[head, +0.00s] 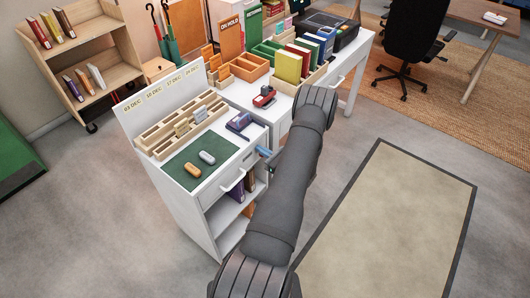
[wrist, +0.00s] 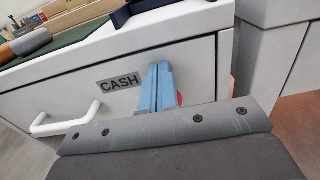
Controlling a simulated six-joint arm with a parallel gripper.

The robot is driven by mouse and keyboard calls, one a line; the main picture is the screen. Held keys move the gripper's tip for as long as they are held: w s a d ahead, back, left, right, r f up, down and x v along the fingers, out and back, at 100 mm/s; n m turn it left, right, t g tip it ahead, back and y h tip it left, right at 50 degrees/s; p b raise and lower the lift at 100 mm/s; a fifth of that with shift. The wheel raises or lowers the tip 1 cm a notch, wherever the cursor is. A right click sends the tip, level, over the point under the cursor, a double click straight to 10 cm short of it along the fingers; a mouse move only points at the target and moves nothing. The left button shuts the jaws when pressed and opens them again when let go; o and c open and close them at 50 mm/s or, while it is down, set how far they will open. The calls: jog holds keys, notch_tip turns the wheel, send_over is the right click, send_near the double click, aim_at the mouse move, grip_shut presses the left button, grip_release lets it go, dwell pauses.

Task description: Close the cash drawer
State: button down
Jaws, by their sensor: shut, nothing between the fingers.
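The cash drawer (wrist: 120,102) has a white front with a dark-lettered CASH plate and a white bar handle (wrist: 65,122) at its left. In the head view the drawer front (head: 222,195) is at the top of a white cabinet, and it looks nearly flush with it; a small gap cannot be ruled out. My gripper (wrist: 158,70) has pale blue fingers, shut and empty, in front of the drawer face just right of the plate. I cannot tell whether the tips touch it. In the head view my gripper (head: 264,152) is partly hidden by my arm.
On the cabinet top lie a green mat (head: 186,180) with two small rounded objects, a dark blue stamp-like item (head: 239,121) and a wooden card rack (head: 178,130). Books stand on the shelf below. A small red patch (wrist: 180,98) shows beside my fingers. Open floor lies to the right.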

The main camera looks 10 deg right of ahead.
jog(key=shift+w+a+r, duration=0.1)
jog(key=shift+w+a, duration=0.15)
jog(key=shift+w, duration=0.05)
jog(key=shift+d, duration=0.1)
jog(key=shift+s+d, duration=0.25)
jog(key=shift+d, duration=0.05)
jog(key=v, duration=1.4)
jog(key=shift+a, duration=0.15)
jog(key=x, duration=1.3)
jog(key=shift+w+a, duration=0.25)
jog(key=shift+a, duration=0.05)
dwell(1.3)
